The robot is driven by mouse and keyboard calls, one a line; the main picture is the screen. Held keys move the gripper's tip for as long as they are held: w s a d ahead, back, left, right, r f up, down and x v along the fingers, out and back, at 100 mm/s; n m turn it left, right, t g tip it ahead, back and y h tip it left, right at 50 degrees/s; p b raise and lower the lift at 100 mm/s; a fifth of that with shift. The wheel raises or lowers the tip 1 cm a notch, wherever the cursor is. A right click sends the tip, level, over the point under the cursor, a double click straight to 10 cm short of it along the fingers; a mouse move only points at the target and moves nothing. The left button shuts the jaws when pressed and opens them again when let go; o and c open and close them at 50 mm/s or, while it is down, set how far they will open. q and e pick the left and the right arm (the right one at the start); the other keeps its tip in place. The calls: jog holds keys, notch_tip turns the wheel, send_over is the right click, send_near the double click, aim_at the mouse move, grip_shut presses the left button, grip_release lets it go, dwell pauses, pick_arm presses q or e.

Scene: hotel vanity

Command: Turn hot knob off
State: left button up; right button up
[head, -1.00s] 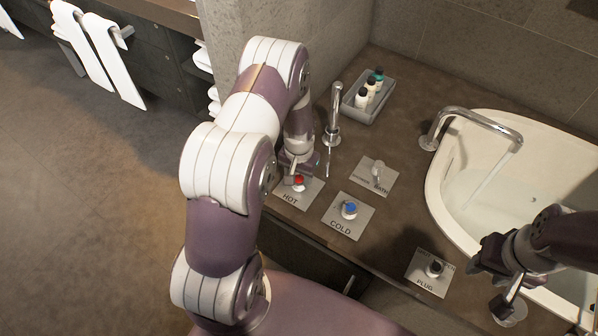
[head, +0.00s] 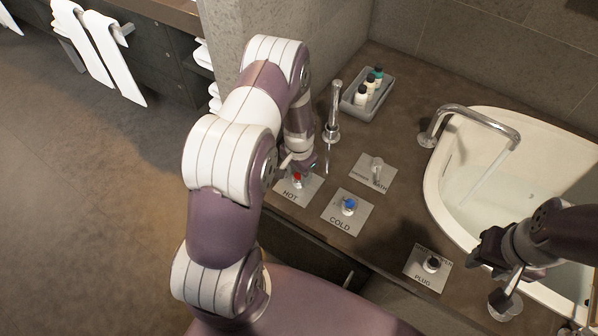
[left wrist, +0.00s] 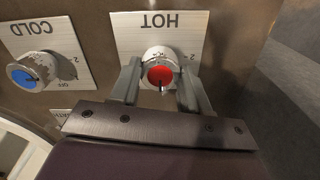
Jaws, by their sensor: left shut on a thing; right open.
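The hot knob (head: 297,177) has a red cap and sits on a plate marked HOT on the counter. In the left wrist view the red knob (left wrist: 160,75) is between the two fingers of my left gripper (left wrist: 160,88), which is shut on it. In the head view my left gripper (head: 296,166) reaches down to the knob, and the arm partly covers the plate. A short pale line on the red cap points toward the gripper. My right gripper (head: 490,262) is open and empty, above the counter's edge by the basin.
The blue cold knob (head: 348,206) is close to the right of the hot knob. The bath/shower lever (head: 377,171), plug knob (head: 432,263) and small spout (head: 332,128) stand nearby. A tray (head: 358,110) holds small bottles. Water runs from the faucet (head: 470,113) into the basin (head: 440,190).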

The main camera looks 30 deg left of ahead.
aim_at(299, 176)
pick_arm(q)
jog(key=shift+w, duration=0.1)
jog(key=o, duration=1.1)
jog(key=shift+c, duration=0.2)
notch_tip(299, 176, up, 13)
jog(key=p, duration=0.1)
jog(key=shift+f+p, duration=0.15)
jog(key=shift+p, duration=0.25)
